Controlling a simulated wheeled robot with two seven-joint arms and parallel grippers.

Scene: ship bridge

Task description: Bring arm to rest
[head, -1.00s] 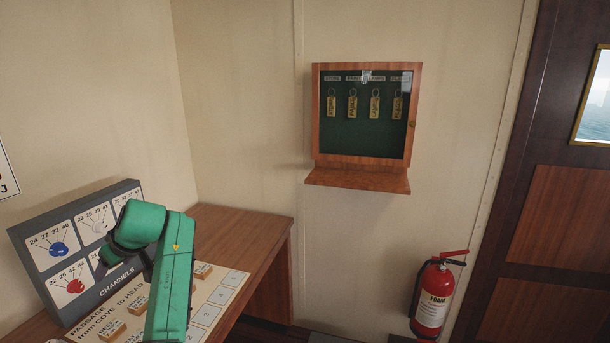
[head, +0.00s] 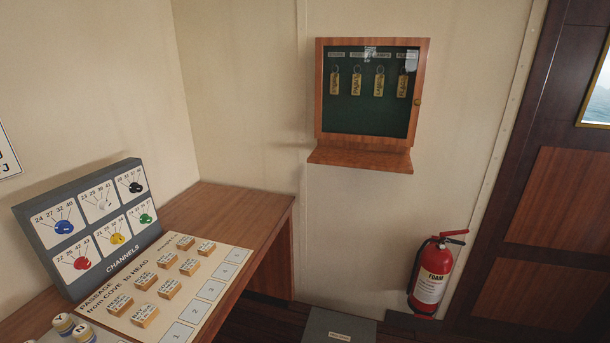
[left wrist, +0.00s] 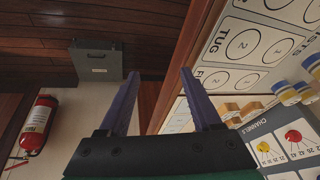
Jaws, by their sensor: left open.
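My left gripper (left wrist: 160,98) shows in the left wrist view with its two fingers apart and nothing between them. It hangs near the edge of the wooden desk (left wrist: 185,62), with the floor on one side and the desk top on the other. Neither of my arms shows in the head view. My right gripper is in no view.
The desk (head: 215,205) holds a channels panel (head: 50,232) with coloured knobs and a passage board (head: 225,285) with several wooden blocks. A key cabinet (head: 364,125) hangs on the wall. A fire extinguisher (head: 432,277) and a grey box (head: 338,325) stand low down.

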